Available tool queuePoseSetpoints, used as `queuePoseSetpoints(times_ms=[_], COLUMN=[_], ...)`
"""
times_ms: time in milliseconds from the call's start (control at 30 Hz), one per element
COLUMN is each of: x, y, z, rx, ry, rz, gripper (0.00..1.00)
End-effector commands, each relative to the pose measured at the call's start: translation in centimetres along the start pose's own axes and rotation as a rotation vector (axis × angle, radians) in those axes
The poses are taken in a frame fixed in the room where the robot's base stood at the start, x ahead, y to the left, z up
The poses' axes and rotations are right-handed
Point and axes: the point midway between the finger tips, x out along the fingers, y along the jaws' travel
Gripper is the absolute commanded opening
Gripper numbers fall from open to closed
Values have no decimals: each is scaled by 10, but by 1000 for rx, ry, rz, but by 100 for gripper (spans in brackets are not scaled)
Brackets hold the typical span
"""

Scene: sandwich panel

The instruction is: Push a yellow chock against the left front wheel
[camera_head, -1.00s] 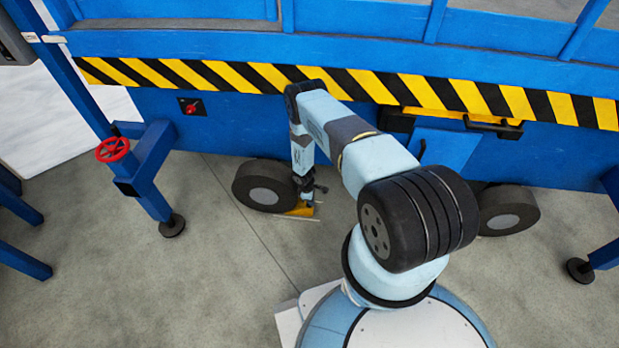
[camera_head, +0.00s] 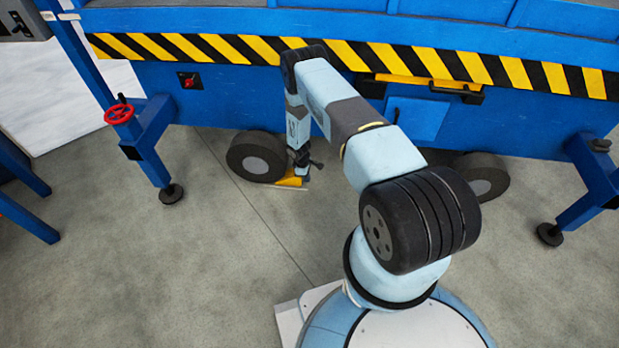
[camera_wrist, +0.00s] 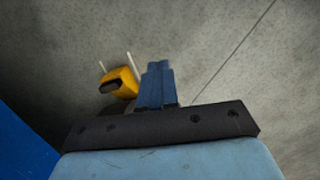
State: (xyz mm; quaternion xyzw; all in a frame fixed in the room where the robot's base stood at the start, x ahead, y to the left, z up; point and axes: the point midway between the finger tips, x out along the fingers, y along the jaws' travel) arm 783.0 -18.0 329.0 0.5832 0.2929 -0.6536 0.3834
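The left front wheel (camera_head: 257,157) is a dark tyre with a grey hub under the blue platform. The yellow chock (camera_head: 289,181) lies on the floor at its lower right, at or very near the tyre; my arm partly covers that area, so I cannot tell whether they touch. My gripper (camera_head: 304,175) is low at the chock's right side. In the wrist view, its two blue fingers (camera_wrist: 157,84) are together, with nothing seen between them. The chock (camera_wrist: 121,84), with a dark slot and pale rods, is just left of them; contact is unclear.
The blue platform with a striped edge (camera_head: 235,50) overhangs the wheels. A support leg with a red handwheel (camera_head: 119,114) stands left, another leg (camera_head: 590,185) right. A second wheel (camera_head: 483,178) is right of my arm. The concrete floor in front is open.

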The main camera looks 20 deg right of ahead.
Motion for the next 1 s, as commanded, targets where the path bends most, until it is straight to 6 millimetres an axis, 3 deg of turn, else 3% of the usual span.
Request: queuePoseSetpoints(times_ms=[267,600,1000], x=[-82,-230,-404], y=[39,85,102], z=[-8,-6,20], rx=[70,203,360], ry=[15,48,99], rz=[34,83,127], gripper=[0,0,0])
